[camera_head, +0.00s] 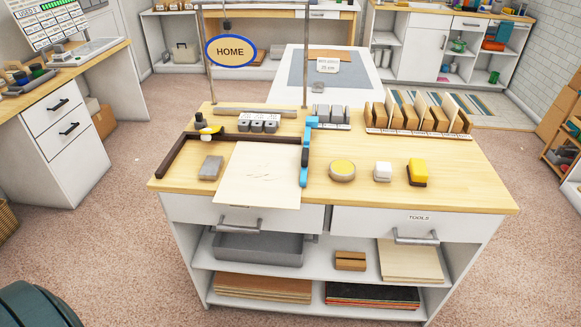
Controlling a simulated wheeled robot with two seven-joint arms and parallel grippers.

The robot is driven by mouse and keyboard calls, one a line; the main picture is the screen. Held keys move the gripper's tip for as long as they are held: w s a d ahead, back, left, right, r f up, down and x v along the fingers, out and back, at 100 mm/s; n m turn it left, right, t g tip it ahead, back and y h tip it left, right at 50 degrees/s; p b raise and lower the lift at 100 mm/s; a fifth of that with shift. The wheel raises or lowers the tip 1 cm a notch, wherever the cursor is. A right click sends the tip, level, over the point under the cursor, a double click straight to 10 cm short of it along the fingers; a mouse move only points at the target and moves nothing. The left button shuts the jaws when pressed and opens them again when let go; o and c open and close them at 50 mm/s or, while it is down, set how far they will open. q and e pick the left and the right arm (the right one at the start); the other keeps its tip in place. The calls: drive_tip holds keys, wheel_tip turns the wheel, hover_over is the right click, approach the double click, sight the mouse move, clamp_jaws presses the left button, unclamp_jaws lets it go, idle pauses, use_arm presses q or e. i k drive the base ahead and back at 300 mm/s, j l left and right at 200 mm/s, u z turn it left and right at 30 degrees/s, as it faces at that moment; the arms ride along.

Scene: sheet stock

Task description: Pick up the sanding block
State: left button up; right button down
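No block in view bears a readable name, so I cannot tell for certain which is the sanding block. A small grey block (210,168) lies on the wooden worktop (460,192), left of a pale sheet (258,177). A yellow block with a dark base (417,172) lies at the right, beside a small white block (382,172). A brown grooved block (350,261) sits on the shelf under the worktop. Neither of my grippers shows in the head view.
A dark L-shaped fence (190,153) and a blue bar (306,158) flank the sheet. A yellow-topped round tin (342,170) stands right of the bar. Slotted racks (420,131) stand at the back right. The worktop's front right is clear.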

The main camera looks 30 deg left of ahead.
sight(419, 176)
drive_tip(key=i+j, duration=0.1)
drive_tip(key=j, duration=1.35)
drive_tip(key=i+j, duration=0.15)
drive_tip(key=j, duration=0.6)
